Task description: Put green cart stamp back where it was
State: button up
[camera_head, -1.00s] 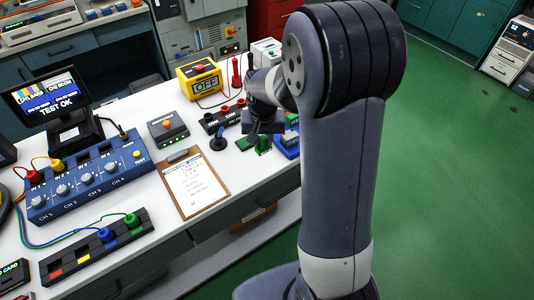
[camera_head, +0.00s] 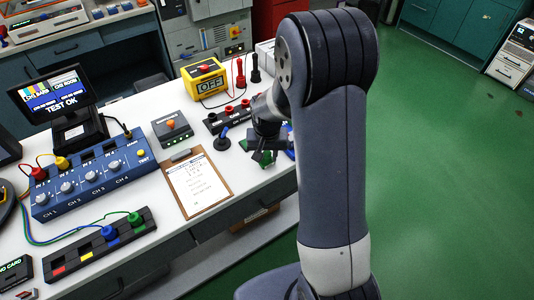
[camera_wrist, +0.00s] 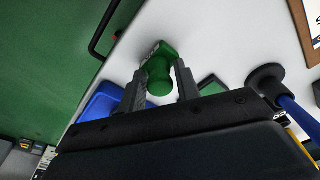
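The green cart stamp (camera_wrist: 160,80) is between my two fingers in the wrist view, its round handle towards the camera and its labelled base beyond. My gripper (camera_wrist: 161,88) appears shut on the handle. In the head view the green stamp (camera_head: 263,158) shows just below my gripper (camera_head: 267,146), near the bench's front edge. I cannot tell whether its base touches the bench. A green pad (camera_wrist: 212,86) lies on the bench to the right of the fingers in the wrist view. A blue object (camera_wrist: 102,100) is to their left, partly hidden by the gripper.
A blue-handled stamp (camera_head: 221,139) stands to the left of my gripper. A clipboard (camera_head: 197,184) lies on the white bench. A dark rack with red parts (camera_head: 226,117) and a yellow OFF box (camera_head: 203,82) stand behind. Open green floor lies right of the bench.

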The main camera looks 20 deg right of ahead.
aim_at(267, 165)
jog(key=shift+o, duration=1.4)
jog(key=shift+r, duration=0.1)
jog(key=shift+r, duration=0.25)
notch_tip(267, 165, up, 12)
jog(key=s, duration=0.1)
jog(key=shift+s+a+f, duration=0.15)
jog(key=shift+s+a, duration=0.05)
jog(key=shift+s, duration=0.05)
jog(key=shift+c, duration=0.2)
